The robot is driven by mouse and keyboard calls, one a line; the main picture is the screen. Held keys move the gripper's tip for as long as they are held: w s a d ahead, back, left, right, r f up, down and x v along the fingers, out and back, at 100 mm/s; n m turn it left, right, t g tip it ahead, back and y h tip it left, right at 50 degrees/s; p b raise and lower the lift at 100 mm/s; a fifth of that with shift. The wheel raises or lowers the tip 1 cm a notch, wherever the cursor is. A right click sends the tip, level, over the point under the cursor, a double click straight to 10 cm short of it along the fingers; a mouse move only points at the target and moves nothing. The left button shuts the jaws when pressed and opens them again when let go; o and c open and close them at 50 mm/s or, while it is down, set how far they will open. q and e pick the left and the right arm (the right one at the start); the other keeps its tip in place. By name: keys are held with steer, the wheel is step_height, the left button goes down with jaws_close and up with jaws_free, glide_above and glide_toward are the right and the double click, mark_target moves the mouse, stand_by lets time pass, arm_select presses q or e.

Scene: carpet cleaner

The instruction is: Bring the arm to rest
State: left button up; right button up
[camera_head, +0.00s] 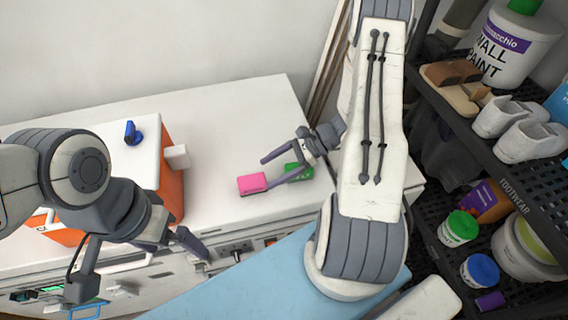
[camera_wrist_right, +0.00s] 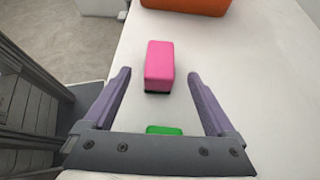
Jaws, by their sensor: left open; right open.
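My right gripper (camera_head: 268,173) is open above the white counter, its fingers pointing left. In the right wrist view the gripper (camera_wrist_right: 158,76) has spread fingers and nothing held between them. A pink block (camera_head: 252,184) lies on the counter just beyond the fingertips; it also shows in the wrist view (camera_wrist_right: 159,60). A green block (camera_head: 299,171) lies under the gripper, partly hidden by a finger; only its top edge shows in the wrist view (camera_wrist_right: 164,130). My left gripper (camera_head: 138,262) is open and empty at the lower left, in front of the counter.
An orange and white box-shaped unit (camera_head: 172,185) with a blue knob (camera_head: 132,132) stands on the counter's left part. A dark shelf rack at right holds a paint bucket (camera_head: 511,45), shoes (camera_head: 518,130) and several tubs. The white counter (camera_head: 230,120) is clear behind the blocks.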

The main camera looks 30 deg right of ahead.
mark_target(258, 178)
steer(key=v, duration=0.5)
steer(key=shift+d+b, duration=0.1)
steer(key=shift+b, duration=0.25)
steer(key=p+x, duration=0.2)
steer(key=x, duration=0.8)
steer(key=shift+a, duration=0.25)
steer(key=shift+r, duration=0.15)
steer(key=shift+d, duration=0.1)
